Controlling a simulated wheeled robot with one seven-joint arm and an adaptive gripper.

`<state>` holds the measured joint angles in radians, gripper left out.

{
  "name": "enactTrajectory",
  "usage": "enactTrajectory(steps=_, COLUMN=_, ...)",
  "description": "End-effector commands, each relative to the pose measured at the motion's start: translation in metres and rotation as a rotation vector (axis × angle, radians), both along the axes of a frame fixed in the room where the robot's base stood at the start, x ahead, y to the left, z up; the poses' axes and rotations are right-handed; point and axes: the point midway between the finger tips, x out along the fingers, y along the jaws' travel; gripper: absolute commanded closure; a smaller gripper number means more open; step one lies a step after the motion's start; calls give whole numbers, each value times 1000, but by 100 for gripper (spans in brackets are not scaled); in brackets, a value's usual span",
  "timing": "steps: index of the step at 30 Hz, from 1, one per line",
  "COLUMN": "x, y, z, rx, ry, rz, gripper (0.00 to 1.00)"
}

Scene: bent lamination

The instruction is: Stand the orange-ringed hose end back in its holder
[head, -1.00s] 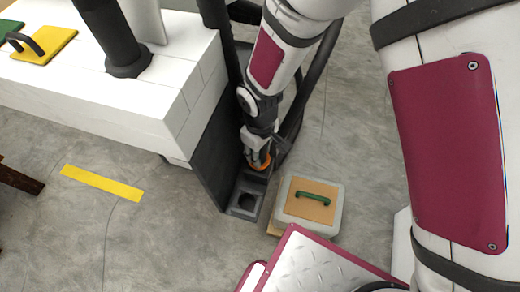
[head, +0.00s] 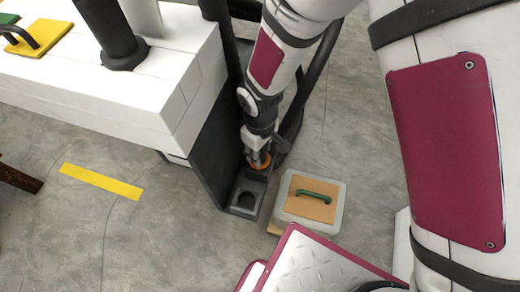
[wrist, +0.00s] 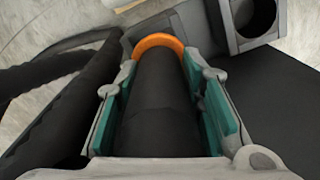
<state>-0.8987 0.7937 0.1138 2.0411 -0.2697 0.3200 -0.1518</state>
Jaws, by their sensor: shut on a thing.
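My gripper (head: 257,150) points down beside the white block. It is shut on the black hose end (wrist: 165,110), with a teal pad on each side of it in the wrist view. The orange ring (wrist: 160,42) sits at the hose's far tip, just beyond the fingertips. The dark grey holder (head: 234,208) has a round opening in a square block, which looks empty. In the wrist view the holder (wrist: 232,40) is at the upper right, apart from the ring.
A pale case (head: 287,205) with a green handle stands right of the holder. The white block (head: 150,95) and its dark side panel are close on the left. Black hose runs beside my gripper in the wrist view (wrist: 60,120). Floor is open at lower left.

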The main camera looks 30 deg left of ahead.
Motion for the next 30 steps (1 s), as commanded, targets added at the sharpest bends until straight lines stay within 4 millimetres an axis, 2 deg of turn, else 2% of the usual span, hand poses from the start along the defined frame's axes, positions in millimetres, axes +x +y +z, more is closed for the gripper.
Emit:
enactTrajectory(steps=17, x=0, y=0, z=-20, rx=0, ry=0, rz=0, gripper=87)
enactTrajectory(steps=18, x=0, y=0, z=-19, rx=1, ry=0, rz=0, gripper=56)
enactTrajectory(steps=20, x=0, y=0, z=-18, rx=0, ry=0, rz=0, gripper=42)
enactTrajectory(steps=30, x=0, y=0, z=-17, rx=0, ry=0, rz=0, gripper=41)
